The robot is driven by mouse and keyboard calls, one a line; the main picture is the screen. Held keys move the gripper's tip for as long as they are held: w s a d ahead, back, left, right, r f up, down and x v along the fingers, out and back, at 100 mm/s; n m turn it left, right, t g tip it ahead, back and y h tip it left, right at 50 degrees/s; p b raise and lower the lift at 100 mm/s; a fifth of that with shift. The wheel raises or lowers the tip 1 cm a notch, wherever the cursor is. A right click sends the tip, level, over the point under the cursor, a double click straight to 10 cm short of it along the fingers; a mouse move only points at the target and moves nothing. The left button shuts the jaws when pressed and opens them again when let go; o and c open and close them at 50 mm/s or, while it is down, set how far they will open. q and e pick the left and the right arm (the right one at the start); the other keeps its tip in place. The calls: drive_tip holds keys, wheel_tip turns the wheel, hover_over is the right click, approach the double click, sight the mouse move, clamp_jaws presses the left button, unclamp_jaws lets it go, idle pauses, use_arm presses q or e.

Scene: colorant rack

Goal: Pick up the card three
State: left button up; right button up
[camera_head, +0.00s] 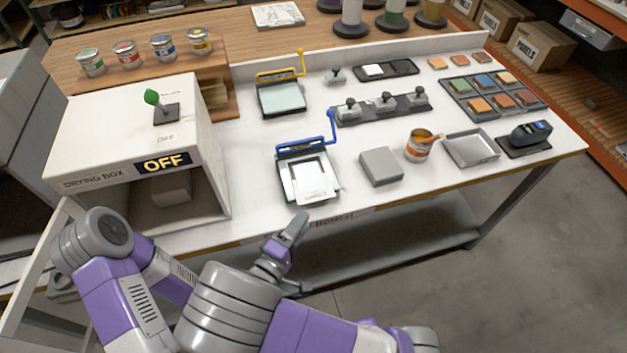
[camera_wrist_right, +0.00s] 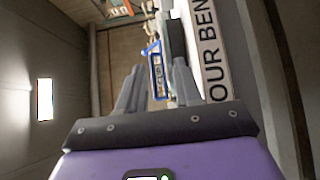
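No card in view can be read as card three. A white card-like sheet (camera_head: 314,181) lies in the blue-handled press (camera_head: 302,150) near the table's front edge, and its lower end sticks out. A pale green plate (camera_head: 283,98) lies in the yellow-handled press behind it. My right gripper (camera_head: 288,238) is in front of the table's front edge, apart from the sheet. In the right wrist view its two fingers (camera_wrist_right: 158,88) stand apart with nothing seen between them. My left gripper does not show.
The white drying box (camera_head: 205,130) reads OFF and stands at the left. A grey block (camera_head: 380,166), an orange can (camera_head: 418,147), an empty metal tray (camera_head: 471,150) and a dark blue device (camera_head: 530,134) are to the right.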

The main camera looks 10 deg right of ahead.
sight(318, 213)
drive_tip(key=x, duration=0.7)
drive_tip(key=shift+d+f+b, duration=0.3)
drive_tip(key=shift+d+f, duration=0.05)
drive_tip(key=shift+d, duration=0.1)
clamp_jaws()
